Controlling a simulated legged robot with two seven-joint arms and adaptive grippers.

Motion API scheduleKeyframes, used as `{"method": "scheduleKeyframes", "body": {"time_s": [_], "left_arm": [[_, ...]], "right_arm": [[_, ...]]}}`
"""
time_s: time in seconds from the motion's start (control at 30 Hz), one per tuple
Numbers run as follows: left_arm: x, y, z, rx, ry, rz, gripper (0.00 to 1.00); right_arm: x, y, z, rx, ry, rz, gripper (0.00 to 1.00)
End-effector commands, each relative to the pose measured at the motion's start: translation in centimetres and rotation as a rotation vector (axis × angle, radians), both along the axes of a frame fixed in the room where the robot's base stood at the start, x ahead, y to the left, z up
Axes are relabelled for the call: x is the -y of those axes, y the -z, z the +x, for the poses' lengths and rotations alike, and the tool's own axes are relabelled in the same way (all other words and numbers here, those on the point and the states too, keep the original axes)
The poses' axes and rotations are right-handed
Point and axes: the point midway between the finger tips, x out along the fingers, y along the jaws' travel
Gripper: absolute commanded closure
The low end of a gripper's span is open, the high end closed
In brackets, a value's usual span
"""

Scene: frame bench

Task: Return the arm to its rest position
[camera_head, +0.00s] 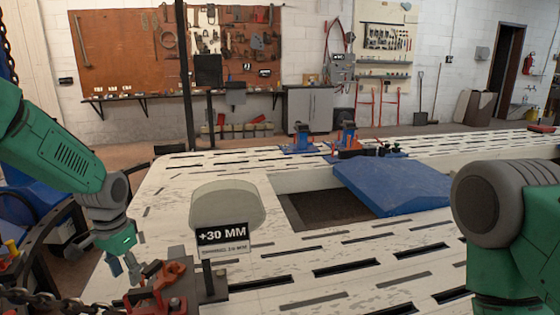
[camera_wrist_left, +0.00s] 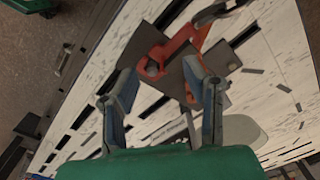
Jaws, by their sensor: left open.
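My left arm comes in from the left, and its gripper (camera_head: 124,268) hangs over the near left edge of the slotted white bench (camera_head: 350,272). The left gripper is open and empty. In the left wrist view, its two fingers (camera_wrist_left: 165,90) stand apart, with an orange clamp (camera_wrist_left: 175,48) on a dark plate beyond them. In the head view this orange clamp (camera_head: 160,277) is just right of the fingers; I cannot tell whether they touch. My right arm shows only as a green and grey link at the right, its gripper hidden.
A +30 MM sign (camera_head: 222,237) stands beside the clamp. A chain (camera_head: 75,303) lies near the front left. A blue panel (camera_head: 392,184) tilts beside a rectangular opening (camera_head: 325,208) in the bench. Blue and orange clamps (camera_head: 300,140) stand at the far edge.

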Motion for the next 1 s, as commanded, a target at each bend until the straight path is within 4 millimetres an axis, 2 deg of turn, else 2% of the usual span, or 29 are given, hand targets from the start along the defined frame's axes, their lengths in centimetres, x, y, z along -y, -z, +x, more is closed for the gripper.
{"method": "scheduleKeyframes", "body": {"time_s": [0.17, 0.37, 0.47, 0.57, 0.67, 0.8, 0.9, 1.0], "left_arm": [[1.1, 3.4, -1.6, -0.005, -0.013, -0.009, 0.60], [2.5, 7.7, -4.6, 0.000, -0.040, -0.024, 0.60], [3.4, 10.3, -6.9, 0.002, -0.059, -0.032, 0.60], [4.3, 13.4, -9.9, 0.001, -0.085, -0.041, 0.60], [5.3, 16.8, -14.5, -0.001, -0.125, -0.049, 0.60], [6.4, 20.7, -23.7, 0.003, -0.207, -0.048, 0.60], [6.5, 21.5, -29.3, 0.015, -0.258, -0.038, 0.60], [6.4, 21.4, -33.0, 0.028, -0.293, -0.029, 0.60]], "right_arm": [[0.0, 0.0, 0.2, 0.004, 0.000, 0.000, 0.60], [0.0, 0.0, 0.1, 0.003, 0.000, 0.000, 0.60], [0.0, 0.0, 0.1, 0.003, 0.000, 0.000, 0.60], [0.0, 0.0, 0.1, 0.003, 0.000, 0.000, 0.60], [0.0, 0.0, 0.1, 0.002, 0.000, 0.000, 0.60], [0.0, 0.0, 0.1, 0.002, 0.000, 0.000, 0.60], [0.0, 0.0, 0.1, 0.003, 0.000, 0.000, 0.60], [0.0, 0.0, 0.1, 0.003, 0.000, 0.000, 0.60]]}}
